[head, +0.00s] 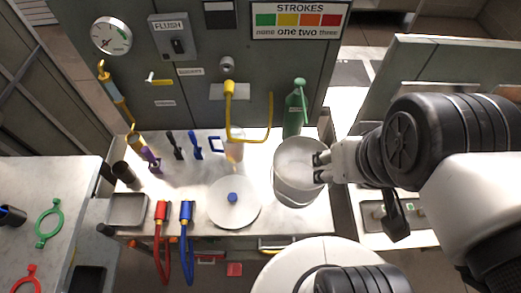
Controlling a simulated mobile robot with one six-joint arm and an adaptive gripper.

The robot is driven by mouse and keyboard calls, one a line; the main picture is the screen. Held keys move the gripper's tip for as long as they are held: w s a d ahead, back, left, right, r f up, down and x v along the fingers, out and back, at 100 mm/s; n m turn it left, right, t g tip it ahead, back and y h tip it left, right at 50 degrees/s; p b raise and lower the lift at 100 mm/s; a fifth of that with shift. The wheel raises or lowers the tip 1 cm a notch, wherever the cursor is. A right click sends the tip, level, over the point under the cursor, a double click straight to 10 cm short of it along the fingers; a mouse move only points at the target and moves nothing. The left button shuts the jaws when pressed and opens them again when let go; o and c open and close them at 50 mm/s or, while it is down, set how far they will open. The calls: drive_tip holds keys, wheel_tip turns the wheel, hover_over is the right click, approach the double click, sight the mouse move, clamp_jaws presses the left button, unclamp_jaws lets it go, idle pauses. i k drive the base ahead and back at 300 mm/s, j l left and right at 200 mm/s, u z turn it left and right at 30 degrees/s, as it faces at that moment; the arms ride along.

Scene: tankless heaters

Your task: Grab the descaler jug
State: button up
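A pale, translucent jug (235,151) with a blue handle at its left side stands at the back of the white bench, in front of the grey panel. It is small in view, and no label on it is readable; it appears to be the descaler jug. My gripper (319,168) is to the right of it and nearer, at the right rim of a white bucket (288,188). Its dark fingertips look apart, with nothing seen between them. Whether they touch the bucket cannot be told. The jug stands clear of my gripper.
A green bottle (293,118) stands behind the bucket. A yellow hose (270,118) hangs from the panel close to the jug. A round white lid (234,207) with a blue knob lies in front of the jug. Blue and black tools (195,146) stand left of it.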

sight(234, 153)
drive_tip(key=j+u, duration=0.4)
drive_tip(key=j, duration=1.45)
drive_tip(key=i+j, duration=0.1)
drive_tip(key=j+u, duration=0.05)
drive_tip(key=j, duration=0.05)
